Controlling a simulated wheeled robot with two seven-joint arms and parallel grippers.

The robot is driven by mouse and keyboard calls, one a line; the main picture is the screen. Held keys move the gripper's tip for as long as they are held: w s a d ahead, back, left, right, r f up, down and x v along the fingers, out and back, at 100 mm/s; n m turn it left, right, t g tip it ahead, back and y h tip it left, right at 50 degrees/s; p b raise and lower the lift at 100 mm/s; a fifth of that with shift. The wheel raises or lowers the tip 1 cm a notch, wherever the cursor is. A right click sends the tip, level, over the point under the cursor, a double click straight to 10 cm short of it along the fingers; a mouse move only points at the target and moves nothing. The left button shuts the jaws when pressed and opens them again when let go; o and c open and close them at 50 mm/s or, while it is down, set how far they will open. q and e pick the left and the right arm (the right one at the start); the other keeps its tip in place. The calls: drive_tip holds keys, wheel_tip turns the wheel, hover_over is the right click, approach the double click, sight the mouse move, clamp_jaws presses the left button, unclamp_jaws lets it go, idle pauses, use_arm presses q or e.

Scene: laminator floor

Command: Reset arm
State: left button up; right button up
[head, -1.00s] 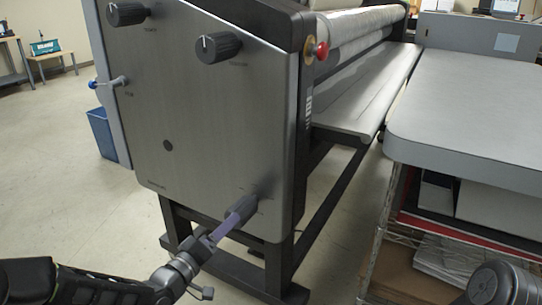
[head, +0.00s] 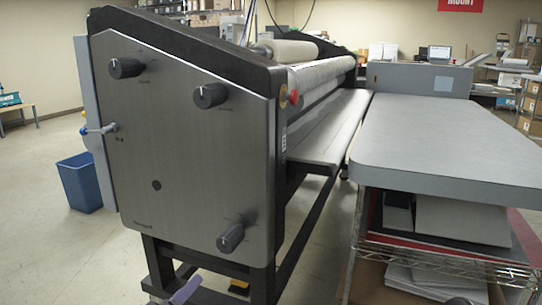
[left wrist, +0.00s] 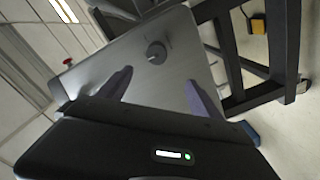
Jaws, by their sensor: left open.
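The laminator (head: 185,165) stands with its grey side panel facing me. Two black knobs sit high on the panel, the upper left knob (head: 126,68) and the upper middle knob (head: 210,95). A lower knob (head: 231,238) sits near the panel's bottom right. A lever (head: 97,129) is at the left edge. My left gripper (head: 185,290) shows only as a purple fingertip at the bottom edge, below and left of the lower knob. In the left wrist view, its two purple fingers (left wrist: 160,94) are apart and empty, with a knob (left wrist: 156,54) beyond them. My right gripper is out of view.
A grey worktable (head: 450,145) stands right of the laminator, above a wire shelf (head: 430,250) of boxes and papers. A red button (head: 293,97) is on the machine's corner. A blue bin (head: 80,182) is at left. A yellow pedal (head: 238,286) lies under the machine.

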use_arm(q)
drive_tip(key=s+d+f+g+y, duration=0.1)
drive_tip(key=s+f+g, duration=0.25)
drive_tip(key=f, duration=0.65)
drive_tip(key=s+d+f+g+y, duration=0.1)
drive_tip(key=s+f+g+y, duration=0.2)
drive_tip(key=f, duration=0.7)
drive_tip(key=s+d+f+m+g+h, duration=0.1)
drive_tip(key=s+d+f+g, duration=0.3)
drive_tip(key=s, duration=0.5)
drive_tip(key=s+d+f+m+g, duration=0.1)
drive_tip(key=s+d+f+g, duration=0.15)
drive_tip(key=s+f, duration=0.45)
drive_tip(key=s+d+f+m+g+h, duration=0.1)
drive_tip(key=s+d+f+m+g, duration=0.25)
drive_tip(key=s, duration=0.65)
wheel_tip(320, 180, up, 21)
drive_tip(key=d+n+p, duration=0.1)
drive_tip(key=d+p, duration=0.1)
drive_tip(key=p, duration=1.9)
drive_tip(key=shift+w+t, duration=0.25)
drive_tip(key=shift+t, duration=0.1)
drive_tip(key=shift+f+n, duration=0.1)
drive_tip(key=shift+n, duration=0.15)
